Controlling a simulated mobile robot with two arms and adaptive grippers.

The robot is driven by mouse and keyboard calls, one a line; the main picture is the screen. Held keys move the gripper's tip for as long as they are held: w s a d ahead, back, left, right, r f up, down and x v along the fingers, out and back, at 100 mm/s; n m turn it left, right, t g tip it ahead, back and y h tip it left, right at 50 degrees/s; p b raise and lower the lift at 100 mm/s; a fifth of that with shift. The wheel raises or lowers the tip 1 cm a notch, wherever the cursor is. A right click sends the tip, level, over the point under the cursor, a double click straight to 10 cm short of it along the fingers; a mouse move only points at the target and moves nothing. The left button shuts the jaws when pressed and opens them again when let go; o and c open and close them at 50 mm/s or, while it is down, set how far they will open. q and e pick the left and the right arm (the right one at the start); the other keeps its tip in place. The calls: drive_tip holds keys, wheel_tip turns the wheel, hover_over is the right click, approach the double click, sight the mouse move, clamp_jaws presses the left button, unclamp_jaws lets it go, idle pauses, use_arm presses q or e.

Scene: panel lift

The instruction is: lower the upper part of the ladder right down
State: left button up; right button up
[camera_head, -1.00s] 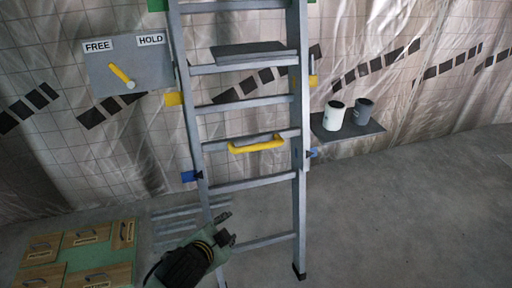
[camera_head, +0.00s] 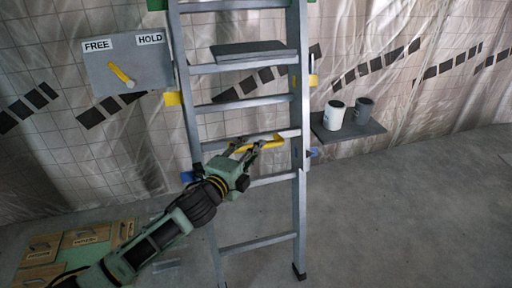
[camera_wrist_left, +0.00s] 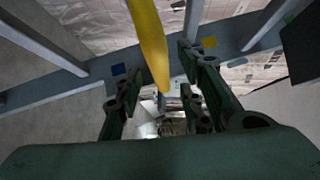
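The aluminium ladder (camera_head: 299,205) stands upright in the middle of the head view. A yellow handle (camera_head: 272,142) sits on one of its rungs; it also shows in the left wrist view (camera_wrist_left: 150,40). My left gripper (camera_head: 247,148) is at the handle and partly covers it. In the left wrist view its fingers (camera_wrist_left: 160,85) are apart, with the yellow bar between them; I cannot tell whether they touch it. A grey panel (camera_head: 100,75) carries FREE and HOLD labels and a yellow lever (camera_head: 120,73), whose yellow end leans up-left, towards FREE. My right gripper is out of view.
A small grey shelf (camera_head: 350,133) right of the ladder holds a white cup (camera_head: 334,115) and a dark cup (camera_head: 363,111). A dark board (camera_head: 245,50) shows at an upper rung. Wooden boxes (camera_head: 85,237) lie at lower left. The floor at right is clear.

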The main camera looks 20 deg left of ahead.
use_arm(q)
drive_tip(key=shift+x, duration=1.7)
clamp_jaws()
